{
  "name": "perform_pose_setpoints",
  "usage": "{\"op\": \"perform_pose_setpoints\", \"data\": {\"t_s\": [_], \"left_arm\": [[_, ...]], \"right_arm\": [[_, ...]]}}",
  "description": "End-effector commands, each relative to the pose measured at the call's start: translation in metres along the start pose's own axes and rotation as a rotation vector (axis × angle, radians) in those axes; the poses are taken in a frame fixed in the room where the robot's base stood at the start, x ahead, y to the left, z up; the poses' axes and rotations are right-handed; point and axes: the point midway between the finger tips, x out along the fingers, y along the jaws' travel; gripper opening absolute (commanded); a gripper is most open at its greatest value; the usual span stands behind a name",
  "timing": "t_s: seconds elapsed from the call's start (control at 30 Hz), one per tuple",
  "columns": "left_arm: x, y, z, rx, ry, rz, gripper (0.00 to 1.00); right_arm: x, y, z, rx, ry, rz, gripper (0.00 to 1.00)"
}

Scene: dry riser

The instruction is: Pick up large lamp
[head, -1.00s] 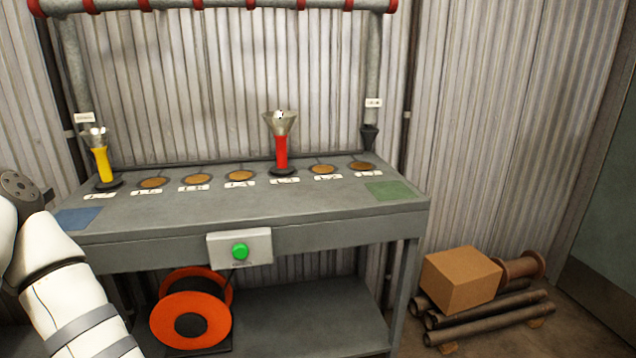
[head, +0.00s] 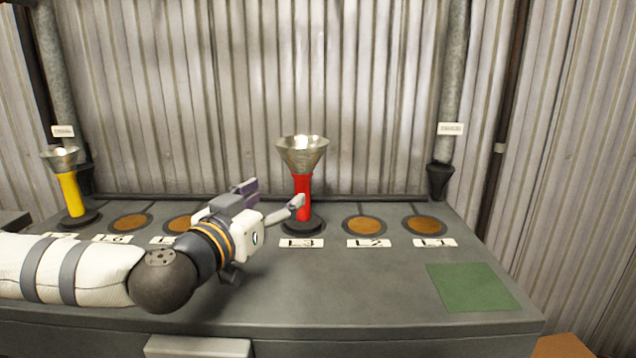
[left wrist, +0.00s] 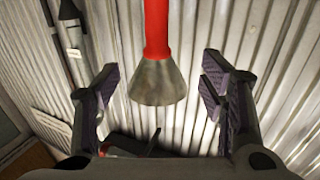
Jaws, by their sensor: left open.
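The large lamp (head: 303,185), with a red handle and a wide metal funnel top, stands upright on a dark round base behind label L3. In the left wrist view it appears upside down (left wrist: 157,60), between the finger lines. My left gripper (head: 270,198) is open and empty, just left of and in front of the red handle; one finger overlaps the handle in the head view. Whether it touches cannot be told. The open fingers also show in the left wrist view (left wrist: 158,95). A smaller yellow lamp (head: 72,193) stands at the left. My right gripper is not in view.
The grey bench (head: 370,295) has several round copper-coloured spots with labels, including L2 (head: 363,226) and L1 (head: 425,225). A green square (head: 470,287) lies at the right front. A corrugated wall (head: 380,110) and a vertical pipe (head: 452,90) stand behind.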

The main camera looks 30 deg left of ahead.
Motion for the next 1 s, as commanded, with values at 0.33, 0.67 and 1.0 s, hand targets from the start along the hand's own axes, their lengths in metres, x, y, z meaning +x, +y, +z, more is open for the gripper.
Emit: {"op": "perform_pose_setpoints", "data": {"t_s": [0.33, 0.67, 1.0], "left_arm": [[0.064, 0.001, 0.005, 0.002, -0.005, 0.001, 0.65], [0.115, 0.004, 0.002, 0.0, -0.004, 0.001, 0.65], [0.116, 0.004, 0.0, 0.0, -0.002, 0.001, 0.33]], "right_arm": [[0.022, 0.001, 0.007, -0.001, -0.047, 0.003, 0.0], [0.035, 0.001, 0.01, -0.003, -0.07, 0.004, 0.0], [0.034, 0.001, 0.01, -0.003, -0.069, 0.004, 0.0]]}}
